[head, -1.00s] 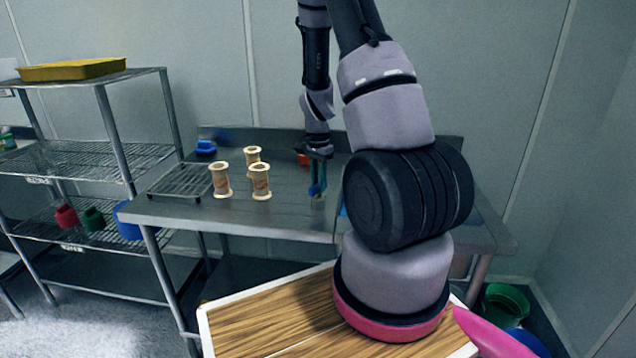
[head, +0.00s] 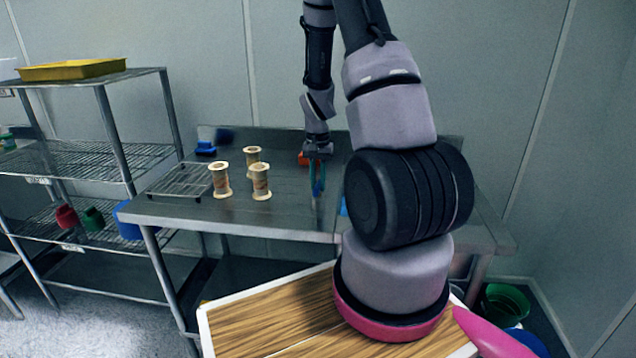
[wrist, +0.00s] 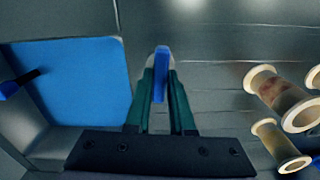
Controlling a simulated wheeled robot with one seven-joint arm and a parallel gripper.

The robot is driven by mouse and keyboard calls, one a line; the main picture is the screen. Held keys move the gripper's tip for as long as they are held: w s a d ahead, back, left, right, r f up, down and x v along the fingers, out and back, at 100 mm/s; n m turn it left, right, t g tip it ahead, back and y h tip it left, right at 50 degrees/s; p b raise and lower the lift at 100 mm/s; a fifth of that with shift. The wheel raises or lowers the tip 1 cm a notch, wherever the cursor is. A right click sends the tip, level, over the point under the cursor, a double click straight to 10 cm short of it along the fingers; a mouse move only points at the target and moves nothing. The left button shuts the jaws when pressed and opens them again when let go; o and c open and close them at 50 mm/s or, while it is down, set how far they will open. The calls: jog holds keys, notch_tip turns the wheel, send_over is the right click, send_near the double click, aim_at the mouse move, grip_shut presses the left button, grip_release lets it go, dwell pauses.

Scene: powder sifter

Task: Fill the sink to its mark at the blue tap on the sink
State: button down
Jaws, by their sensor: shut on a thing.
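My gripper (wrist: 161,92) has green fingers and is shut on a narrow blue thing (wrist: 161,72) with a pale, rounded part behind it. I cannot tell what this thing is. In the head view my gripper (head: 318,180) is over the metal table. The sink (wrist: 45,152) lies left of my gripper in the wrist view, with a flat blue surface (wrist: 80,75) inside it that looks like water. A dark rod with a blue end (wrist: 12,88), possibly the tap, reaches over it from the left. My arm hides most of the sink in the head view; no level mark is discernible.
Several cream spools (head: 221,180) stand on the metal table (head: 285,215), left of my gripper. A wire rack (head: 180,180), a blue object (head: 205,148) and a red object (head: 303,158) are also there. A wire shelf (head: 85,155) stands at the left.

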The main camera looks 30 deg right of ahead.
jog(key=shift+n, duration=0.6)
jog(key=c, duration=0.8)
grip_release()
notch_tip(320, 180, up, 11)
jog(key=shift+f, duration=0.1)
